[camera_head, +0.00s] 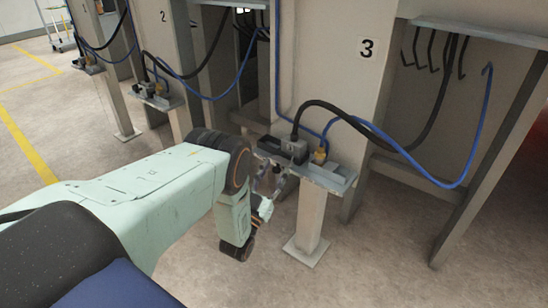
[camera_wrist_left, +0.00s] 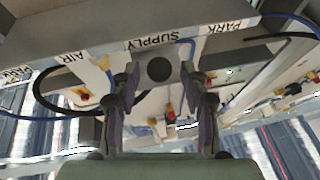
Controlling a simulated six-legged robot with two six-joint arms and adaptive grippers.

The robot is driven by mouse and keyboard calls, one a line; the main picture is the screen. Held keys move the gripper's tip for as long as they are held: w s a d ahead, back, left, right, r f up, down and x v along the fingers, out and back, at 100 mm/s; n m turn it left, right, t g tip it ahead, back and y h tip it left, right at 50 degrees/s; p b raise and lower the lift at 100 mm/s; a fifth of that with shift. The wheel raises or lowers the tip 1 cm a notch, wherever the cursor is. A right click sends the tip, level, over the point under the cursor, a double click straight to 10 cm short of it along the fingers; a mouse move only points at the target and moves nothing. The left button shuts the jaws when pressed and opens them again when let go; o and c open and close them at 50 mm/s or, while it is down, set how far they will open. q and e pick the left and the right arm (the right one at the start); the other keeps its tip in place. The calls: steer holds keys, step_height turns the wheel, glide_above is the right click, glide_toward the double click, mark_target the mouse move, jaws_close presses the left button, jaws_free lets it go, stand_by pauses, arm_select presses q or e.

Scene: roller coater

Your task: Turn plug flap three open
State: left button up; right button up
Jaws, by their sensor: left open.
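Station three, marked by a "3" sign (camera_head: 367,47), has a small shelf (camera_head: 335,181) on a post. On the shelf are a grey plug housing (camera_head: 291,148) with a thick black cable and a brass fitting (camera_head: 320,155) with a blue hose. I cannot clearly make out which part is the flap. My left gripper (camera_head: 277,180) is just left of and below the shelf edge, partly hidden by its own wrist. In the left wrist view the gripper (camera_wrist_left: 162,80) is open, fingers either side of a dark round socket face (camera_wrist_left: 159,69) under the "SUPPLY" label. I cannot tell whether they touch it.
Blue and black hoses hang around station three. Station two (camera_head: 155,97) stands to the left. A slanted support leg (camera_head: 495,160) is at the right. The floor in front is clear.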

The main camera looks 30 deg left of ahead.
arm_select(q)
step_height(320, 180, up, 9)
steer(key=shift+f, duration=0.2)
stand_by(0.4)
